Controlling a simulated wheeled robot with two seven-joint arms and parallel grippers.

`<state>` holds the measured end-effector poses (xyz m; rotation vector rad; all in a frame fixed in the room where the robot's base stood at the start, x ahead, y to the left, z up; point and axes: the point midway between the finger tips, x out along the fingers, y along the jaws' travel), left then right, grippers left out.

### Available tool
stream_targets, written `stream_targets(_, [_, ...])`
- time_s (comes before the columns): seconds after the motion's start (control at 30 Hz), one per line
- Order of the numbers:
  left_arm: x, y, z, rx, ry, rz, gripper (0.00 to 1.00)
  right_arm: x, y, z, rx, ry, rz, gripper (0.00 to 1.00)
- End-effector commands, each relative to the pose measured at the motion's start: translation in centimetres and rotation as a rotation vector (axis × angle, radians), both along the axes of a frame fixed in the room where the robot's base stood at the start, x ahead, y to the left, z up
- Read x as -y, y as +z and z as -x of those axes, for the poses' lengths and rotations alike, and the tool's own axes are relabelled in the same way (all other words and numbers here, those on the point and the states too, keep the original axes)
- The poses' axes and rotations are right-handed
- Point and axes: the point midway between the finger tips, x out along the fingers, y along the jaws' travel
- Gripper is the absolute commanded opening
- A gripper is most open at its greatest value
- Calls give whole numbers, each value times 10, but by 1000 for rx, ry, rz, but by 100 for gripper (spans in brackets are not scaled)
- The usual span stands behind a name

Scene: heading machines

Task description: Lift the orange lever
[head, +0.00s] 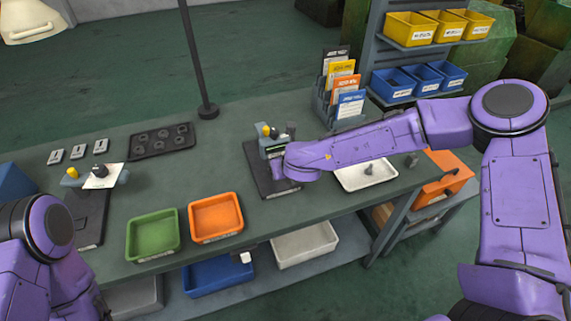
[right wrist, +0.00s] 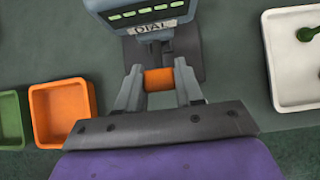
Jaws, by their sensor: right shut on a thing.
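The orange lever (right wrist: 158,79) shows in the right wrist view as a short orange piece at the foot of a grey device (right wrist: 140,12) labelled DIAL. My right gripper (right wrist: 158,86) is shut on it, one finger on each side. In the head view the device (head: 268,143) stands on a dark base plate (head: 258,172) in the middle of the bench. My purple right arm reaches it from the right and hides the lever there. My left arm shows at the lower left, but its gripper is not in view.
A green tray (head: 153,256) and an orange tray (head: 241,228) sit at the bench's front edge. A white tray (head: 345,183) lies right of the device. A dark tray with round recesses (head: 190,146) and a lamp post (head: 208,108) stand behind. Bare bench lies left of the device.

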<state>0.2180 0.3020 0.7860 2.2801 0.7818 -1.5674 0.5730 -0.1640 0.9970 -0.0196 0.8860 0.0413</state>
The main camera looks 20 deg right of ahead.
Motion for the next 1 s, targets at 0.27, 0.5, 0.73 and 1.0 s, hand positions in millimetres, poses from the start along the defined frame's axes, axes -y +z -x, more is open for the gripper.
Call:
stream_targets(0.27, [0,-1,0,0,0,0,0,0,-4,2,-9,0,2,6])
stream_targets(0.5, [0,-1,0,0,0,0,0,0,-3,2,-6,0,2,62])
stream_targets(0.73, [0,-4,0,0,0,0,0,1,4,5,-1,-2,-1,62])
stream_targets(1.0, [0,-19,0,0,0,0,0,2,51,44,0,0,-3,62])
